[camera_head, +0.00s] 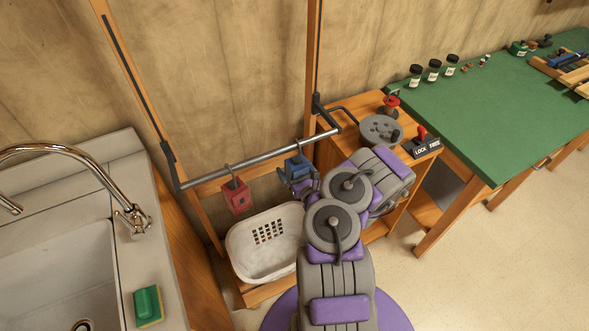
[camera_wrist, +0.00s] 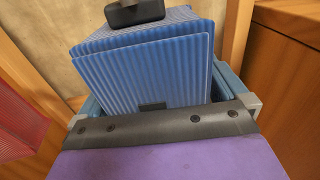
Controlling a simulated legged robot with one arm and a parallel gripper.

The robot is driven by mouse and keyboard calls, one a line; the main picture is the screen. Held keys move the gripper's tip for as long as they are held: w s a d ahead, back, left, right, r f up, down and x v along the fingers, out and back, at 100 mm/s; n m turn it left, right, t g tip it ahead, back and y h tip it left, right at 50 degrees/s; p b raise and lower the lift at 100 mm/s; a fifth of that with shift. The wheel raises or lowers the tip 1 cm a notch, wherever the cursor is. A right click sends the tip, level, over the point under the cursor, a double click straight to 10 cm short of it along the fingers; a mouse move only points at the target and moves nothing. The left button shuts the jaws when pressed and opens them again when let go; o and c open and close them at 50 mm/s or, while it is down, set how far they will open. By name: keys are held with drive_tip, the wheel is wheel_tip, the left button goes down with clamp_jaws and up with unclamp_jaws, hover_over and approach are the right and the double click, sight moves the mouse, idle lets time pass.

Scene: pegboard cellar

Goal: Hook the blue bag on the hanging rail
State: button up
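The blue bag (camera_head: 297,167) is a small boxy bag at the hanging rail (camera_head: 262,159). Its dark hook shows at the rail bar, but I cannot tell whether the bar carries its weight. My gripper (camera_head: 300,184) is at the bag's lower part, below the rail. In the wrist view the ribbed blue bag (camera_wrist: 150,65) fills the middle, with a black piece at its top. My gripper's blue-grey fingers (camera_wrist: 160,102) lie along both sides of the bag's lower end. Whether they press on it is not clear.
A red bag (camera_head: 236,195) hangs on the rail to the left. A white basket (camera_head: 262,262) stands below. Wooden posts (camera_head: 314,50) flank the rail. A wooden cabinet (camera_head: 345,150) with a grey round fixture is close on the right, and a sink (camera_head: 60,270) is at left.

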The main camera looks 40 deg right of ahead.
drive_tip(key=p+v, duration=0.7)
drive_tip(key=v, duration=1)
drive_tip(key=shift+s, duration=0.15)
